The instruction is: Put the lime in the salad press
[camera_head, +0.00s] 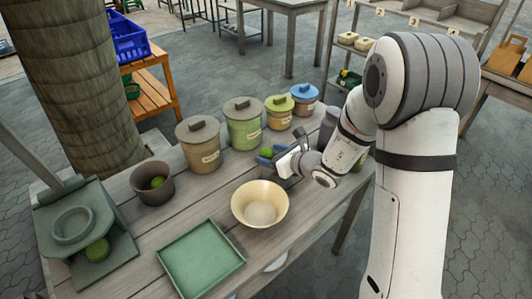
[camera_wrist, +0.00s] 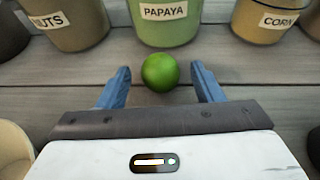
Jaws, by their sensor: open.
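A round green lime (camera_wrist: 160,73) rests on the grey wooden table in front of the jar labelled PAPAYA. My gripper (camera_wrist: 160,68) is open, with one blue finger on each side of the lime and a gap to each. In the head view my gripper (camera_head: 271,156) is low over the table, and the lime (camera_head: 266,152) shows small between its fingers. A dark green press-like device (camera_head: 72,226) with a raised ring, which looks like the salad press, stands at the table's left end.
A cream bowl (camera_head: 260,196) and a green square tray (camera_head: 200,257) stand nearer. Several lidded jars line the back, including the PAPAYA jar (camera_head: 243,131). Bare planks lie between the bowls and the tray.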

